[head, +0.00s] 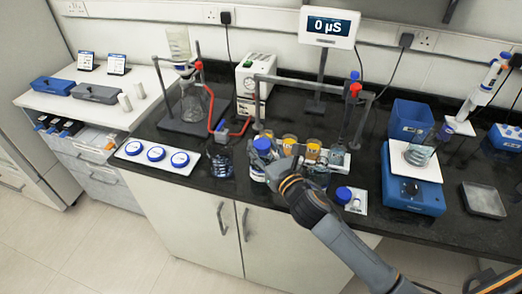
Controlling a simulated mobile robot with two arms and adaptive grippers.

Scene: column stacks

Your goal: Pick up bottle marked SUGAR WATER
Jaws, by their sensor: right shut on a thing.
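A bottle with a blue cap (262,145) and a pale label stands at the front of the black bench, near the middle. The writing on it is too small to read, so I cannot tell whether it says SUGAR WATER. My right gripper (268,162) comes in from the lower right and is shut on this bottle just below the cap. The gripper hides part of the bottle's right side. I cannot tell whether its base touches the bench. Another blue-capped container (344,195) stands on a small white plate to the right. My left gripper is not in view.
Amber-topped jars (312,151) stand close behind the gripper. A dark glass beaker (219,160) is just left of the bottle. A white strip with blue-rimmed discs (130,147) lies further left.

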